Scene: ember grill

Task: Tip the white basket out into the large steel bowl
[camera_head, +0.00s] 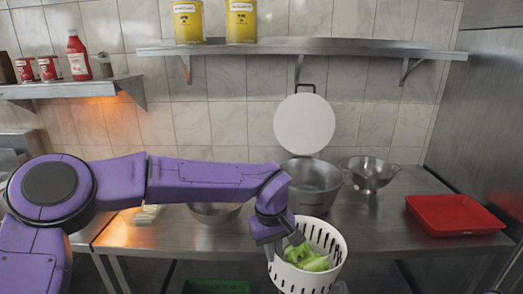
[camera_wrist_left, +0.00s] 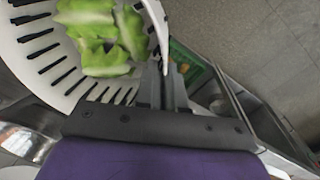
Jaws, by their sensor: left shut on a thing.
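My left gripper (camera_head: 283,240) is shut on the rim of the white slotted basket (camera_head: 333,268). The basket hangs in front of the counter's front edge, open side up and looking slightly tilted. Green leafy pieces (camera_head: 312,260) lie inside it. In the left wrist view, the fingers (camera_wrist_left: 163,85) pinch the basket wall (camera_wrist_left: 60,75) beside the green pieces (camera_wrist_left: 100,35). A large, deep steel bowl (camera_head: 312,188) stands on the counter behind the basket. Another steel bowl (camera_head: 213,214) sits farther left, partly hidden by my arm. My right gripper is not in view.
A steel colander (camera_head: 370,178) stands right of the deep bowl, and a red tray (camera_head: 450,216) lies at the counter's right. A round white disc (camera_head: 304,124) leans on the wall. A green crate (camera_head: 216,286) is below the counter. Shelves hold cans and a bottle.

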